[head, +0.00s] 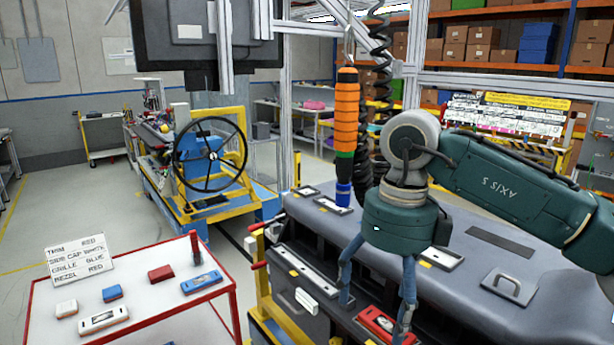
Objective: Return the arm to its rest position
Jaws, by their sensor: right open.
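My right arm (510,185), dark green and grey, reaches in from the right over the grey dashboard module (465,290). My right gripper (374,312) points down with its two blue-grey fingers spread apart, and nothing shows held between them. A red and white part (380,322) lies in a slot in the dashboard front, just below and between the fingertips. I cannot tell whether a finger touches it. My left gripper is not in view.
An orange hanging tool (346,125) and a coiled black hose hang close left of my right wrist. A red-framed table (130,335) at lower left bears several red, blue and white parts and a label card (80,258). Shelves with boxes stand behind.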

